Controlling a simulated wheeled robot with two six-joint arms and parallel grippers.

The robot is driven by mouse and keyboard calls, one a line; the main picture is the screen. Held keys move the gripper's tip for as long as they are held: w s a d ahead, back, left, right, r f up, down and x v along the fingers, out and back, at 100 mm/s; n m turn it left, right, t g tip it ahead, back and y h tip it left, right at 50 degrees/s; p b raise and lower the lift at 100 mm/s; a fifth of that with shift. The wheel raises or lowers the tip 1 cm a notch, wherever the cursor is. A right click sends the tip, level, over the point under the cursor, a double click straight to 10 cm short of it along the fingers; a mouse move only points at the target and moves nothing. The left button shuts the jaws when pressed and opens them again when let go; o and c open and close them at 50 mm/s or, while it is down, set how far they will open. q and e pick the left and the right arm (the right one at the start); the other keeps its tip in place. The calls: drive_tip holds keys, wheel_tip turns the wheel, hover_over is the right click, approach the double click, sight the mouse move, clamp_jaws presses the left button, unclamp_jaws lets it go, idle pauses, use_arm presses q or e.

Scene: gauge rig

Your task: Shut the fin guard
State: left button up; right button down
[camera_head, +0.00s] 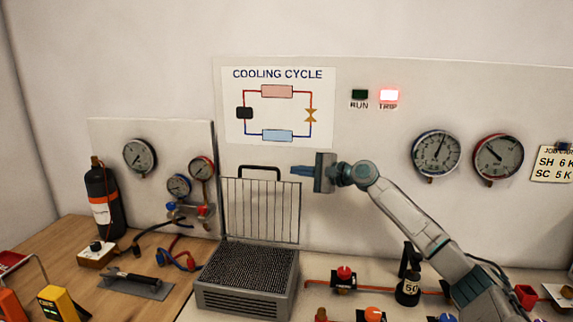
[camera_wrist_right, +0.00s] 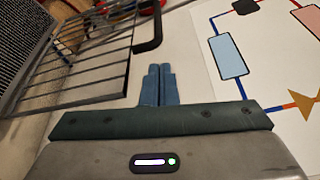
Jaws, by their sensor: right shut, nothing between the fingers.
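The fin guard (camera_head: 262,212) is a wire grille with a dark handle (camera_head: 260,168) on its top edge. It stands upright, open, at the back of the grey finned unit (camera_head: 245,272). The dark fins on the unit's top are uncovered. My right gripper (camera_head: 297,171) is shut and empty, just right of the handle near the guard's top right corner. In the right wrist view the closed blue fingertips (camera_wrist_right: 158,75) are beside the guard (camera_wrist_right: 85,60) and its black handle (camera_wrist_right: 150,30), with a gap between. My left gripper is not in view.
A wall panel with a cooling cycle chart (camera_head: 278,107) is close behind the guard. Gauges and hoses are left of the unit. Red and orange knobs (camera_head: 344,273) and a weight marked 50 (camera_head: 408,290) stand to its right. A black bottle (camera_head: 104,200) stands far left.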

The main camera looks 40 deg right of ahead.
drive_tip(key=p+x, duration=0.1)
drive_tip(key=x, duration=0.3)
drive_tip(key=shift+w+a+f+p, duration=0.1)
drive_tip(key=shift+w+p, duration=0.1)
drive_tip(key=shift+p, duration=0.15)
